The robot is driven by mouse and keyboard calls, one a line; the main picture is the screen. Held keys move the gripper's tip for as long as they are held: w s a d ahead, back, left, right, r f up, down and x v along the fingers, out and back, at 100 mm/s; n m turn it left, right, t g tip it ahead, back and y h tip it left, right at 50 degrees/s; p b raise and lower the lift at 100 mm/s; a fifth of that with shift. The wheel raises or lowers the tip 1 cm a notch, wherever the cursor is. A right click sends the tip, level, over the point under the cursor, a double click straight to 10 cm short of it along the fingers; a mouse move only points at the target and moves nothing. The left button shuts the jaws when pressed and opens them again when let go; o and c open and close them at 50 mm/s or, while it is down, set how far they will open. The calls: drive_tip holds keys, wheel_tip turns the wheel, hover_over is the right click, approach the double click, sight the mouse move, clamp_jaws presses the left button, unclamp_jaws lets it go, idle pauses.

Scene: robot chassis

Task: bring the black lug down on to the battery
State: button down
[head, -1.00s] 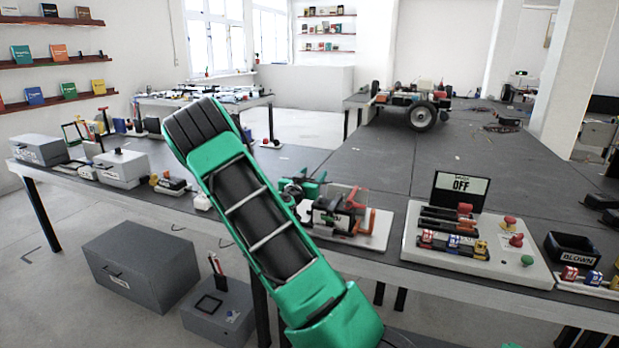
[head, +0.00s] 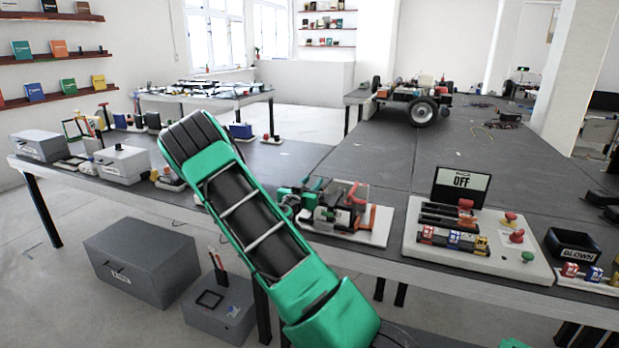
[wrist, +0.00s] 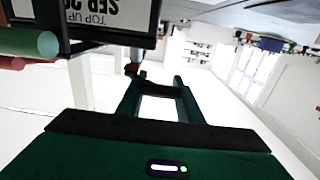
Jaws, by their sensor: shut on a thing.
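The battery (head: 346,208) is a boxy, partly clear block on a white board right of my arm in the head view. A red lever and an orange upright stand at it. My gripper (head: 312,188) is green and sits close at the battery's left side, partly hidden by my arm. In the wrist view the fingers of my gripper (wrist: 159,80) are shut on a dark piece between them, which I take for the black lug (wrist: 166,91). Its outline is unclear. A dark-framed block with an upside-down label (wrist: 95,12) is at upper left. Whether the lug touches the battery cannot be seen.
A white panel (head: 410,248) with switches, fuses and an OFF sign (head: 461,184) stands right of the battery. A black BLOWN tray (head: 573,243) is farther right. Grey boxes (head: 122,160) are at left. The table behind the battery is mostly clear.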

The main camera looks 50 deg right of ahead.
drive_tip(key=shift+a+f, duration=0.2)
drive_tip(key=shift+f, duration=0.15)
drive_tip(key=c, duration=1.6)
unclamp_jaws()
drive_tip(key=o, duration=0.4)
drive_tip(key=shift+r, duration=0.1)
drive_tip(key=v, duration=1)
drive_tip(key=shift+s+a, duration=0.1)
drive_tip(key=shift+a, duration=0.25)
